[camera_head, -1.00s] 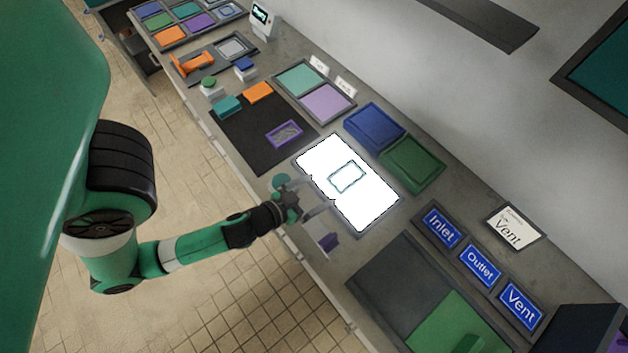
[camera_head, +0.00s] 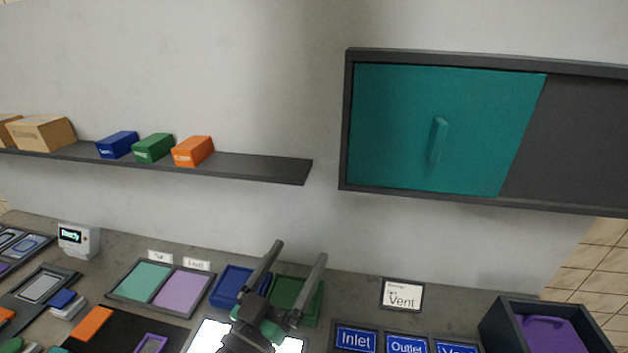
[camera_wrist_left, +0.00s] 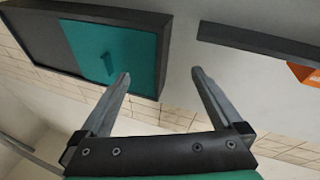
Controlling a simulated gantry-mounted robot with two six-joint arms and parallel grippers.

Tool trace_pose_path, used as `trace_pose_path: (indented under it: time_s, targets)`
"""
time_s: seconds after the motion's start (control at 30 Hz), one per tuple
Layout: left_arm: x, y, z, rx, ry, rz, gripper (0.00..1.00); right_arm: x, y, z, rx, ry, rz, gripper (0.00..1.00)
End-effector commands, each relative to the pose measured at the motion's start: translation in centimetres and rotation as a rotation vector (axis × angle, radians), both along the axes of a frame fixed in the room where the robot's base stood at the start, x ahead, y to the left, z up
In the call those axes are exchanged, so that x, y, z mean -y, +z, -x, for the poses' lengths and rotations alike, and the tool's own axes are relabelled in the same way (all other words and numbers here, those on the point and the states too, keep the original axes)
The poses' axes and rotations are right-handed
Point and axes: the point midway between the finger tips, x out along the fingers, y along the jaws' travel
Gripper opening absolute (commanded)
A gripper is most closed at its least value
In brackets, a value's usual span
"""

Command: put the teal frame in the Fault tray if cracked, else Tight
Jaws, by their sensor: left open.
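The teal frame does not show now; the lit white panel (camera_head: 208,336) where it lay a second ago is mostly cut off and covered by my left arm. My left gripper (camera_head: 297,252) is open and empty, raised above the panel with its fingers toward the wall. The left wrist view shows its two fingers (camera_wrist_left: 161,73) apart with nothing between. A two-part tray has a mint-green part (camera_head: 145,281) and a purple part (camera_head: 182,290). Small cards behind it, one left (camera_head: 160,257) and one right (camera_head: 196,264), are too small to read surely. My right gripper is out of view.
A blue tray (camera_head: 228,287) and a green tray (camera_head: 309,306) stand behind the gripper. A shelf (camera_head: 250,168) with boxes and a teal-doored cabinet (camera_head: 400,120) hang on the wall. A dark bin (camera_head: 500,335) with a purple piece is at right.

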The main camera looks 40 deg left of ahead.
Motion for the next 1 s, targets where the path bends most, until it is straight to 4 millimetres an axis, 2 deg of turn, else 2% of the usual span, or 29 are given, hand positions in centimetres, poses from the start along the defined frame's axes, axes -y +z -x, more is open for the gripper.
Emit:
trace_pose_path:
  time_s: [0.03,0.07,0.1,0.2,0.3,0.33,0.4,0.47,0.87,0.93,0.97,1.0]
  targets:
    - [1.6,5.9,-0.7,0.109,-0.045,-0.023,1.00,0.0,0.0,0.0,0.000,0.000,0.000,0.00]
    - [2.5,9.2,-0.8,0.166,-0.072,-0.039,1.00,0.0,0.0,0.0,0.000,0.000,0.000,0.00]
    - [3.8,13.3,-0.5,0.239,-0.106,-0.062,1.00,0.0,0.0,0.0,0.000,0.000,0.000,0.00]
    - [6.7,21.7,1.4,0.396,-0.176,-0.122,1.00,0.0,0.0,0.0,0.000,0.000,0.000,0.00]
    - [8.6,27.1,3.7,0.505,-0.219,-0.172,1.00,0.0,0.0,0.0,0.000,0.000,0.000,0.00]
    - [9.0,28.2,4.3,0.528,-0.228,-0.183,1.00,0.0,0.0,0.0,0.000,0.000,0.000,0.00]
    - [9.6,29.7,5.1,0.559,-0.240,-0.199,1.00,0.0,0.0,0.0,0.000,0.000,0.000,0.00]
    - [9.8,30.1,5.4,0.570,-0.244,-0.206,1.00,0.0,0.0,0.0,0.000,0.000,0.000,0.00]
    - [9.7,30.1,5.3,0.566,-0.237,-0.215,1.00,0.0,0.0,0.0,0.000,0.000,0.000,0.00]
    - [9.8,29.3,3.7,0.517,-0.232,-0.232,1.00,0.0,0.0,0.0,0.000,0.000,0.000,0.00]
    - [9.9,28.6,2.4,0.479,-0.234,-0.236,1.00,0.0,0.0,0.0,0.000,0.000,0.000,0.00]
    - [10.0,27.0,0.2,0.412,-0.239,-0.240,1.00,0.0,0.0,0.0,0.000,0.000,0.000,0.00]
